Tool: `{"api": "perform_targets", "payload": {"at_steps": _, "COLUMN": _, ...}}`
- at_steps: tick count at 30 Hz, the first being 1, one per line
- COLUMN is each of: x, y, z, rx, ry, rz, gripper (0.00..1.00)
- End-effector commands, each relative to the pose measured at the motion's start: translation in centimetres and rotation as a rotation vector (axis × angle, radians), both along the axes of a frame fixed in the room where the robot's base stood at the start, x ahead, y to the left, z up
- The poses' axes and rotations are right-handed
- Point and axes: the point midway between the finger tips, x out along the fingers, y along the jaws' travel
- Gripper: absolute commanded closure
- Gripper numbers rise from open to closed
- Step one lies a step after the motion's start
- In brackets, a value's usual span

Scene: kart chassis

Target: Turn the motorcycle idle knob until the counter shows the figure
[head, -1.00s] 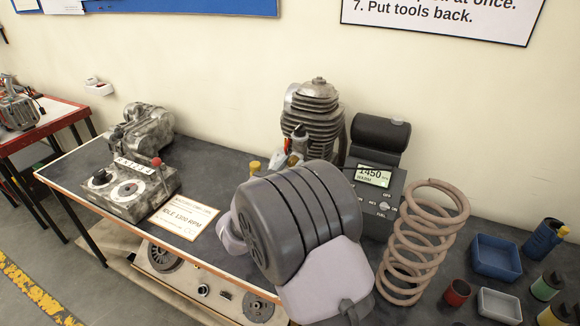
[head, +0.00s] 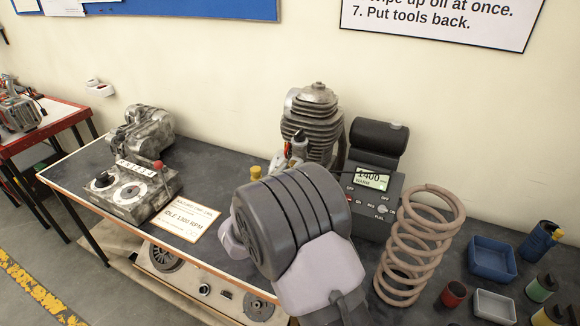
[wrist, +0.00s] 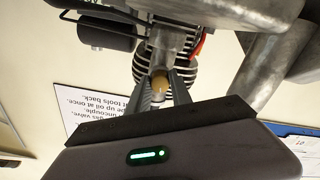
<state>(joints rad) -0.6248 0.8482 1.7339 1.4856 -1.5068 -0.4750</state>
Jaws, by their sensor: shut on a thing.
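The counter (head: 372,180) stands on the bench right of the finned motorcycle engine (head: 315,118), its lit display reading 1400. A card (head: 184,219) on the bench carries the word IDLE and a figure that looks like 1300 RPM. In the wrist view my gripper (wrist: 160,84) is shut on a small brass-coloured idle knob (wrist: 159,90), one finger on each side, in front of the engine's fins (wrist: 178,70). In the head view my arm hides the fingers and the knob.
A coil spring (head: 414,245) stands close right of my arm. Blue (head: 493,258) and grey (head: 494,306) trays and several small cans lie at the right.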

Motion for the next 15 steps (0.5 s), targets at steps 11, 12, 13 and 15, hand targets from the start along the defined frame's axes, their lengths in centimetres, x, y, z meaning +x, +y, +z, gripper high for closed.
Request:
{"api": "perform_targets", "payload": {"at_steps": 11, "x": -0.06, "y": -0.09, "z": 0.13, "rx": -0.311, "ry": 0.116, "rz": -0.001, "gripper": 1.0}}
{"api": "perform_targets", "payload": {"at_steps": 12, "x": -0.07, "y": -0.1, "z": 0.11, "rx": -0.339, "ry": 0.126, "rz": -0.001, "gripper": 1.0}}
{"api": "perform_targets", "payload": {"at_steps": 13, "x": -0.07, "y": -0.1, "z": 0.09, "rx": -0.36, "ry": 0.134, "rz": -0.001, "gripper": 1.0}}
{"api": "perform_targets", "payload": {"at_steps": 15, "x": -0.07, "y": -0.11, "z": 0.06, "rx": -0.403, "ry": 0.15, "rz": -0.001, "gripper": 1.0}}
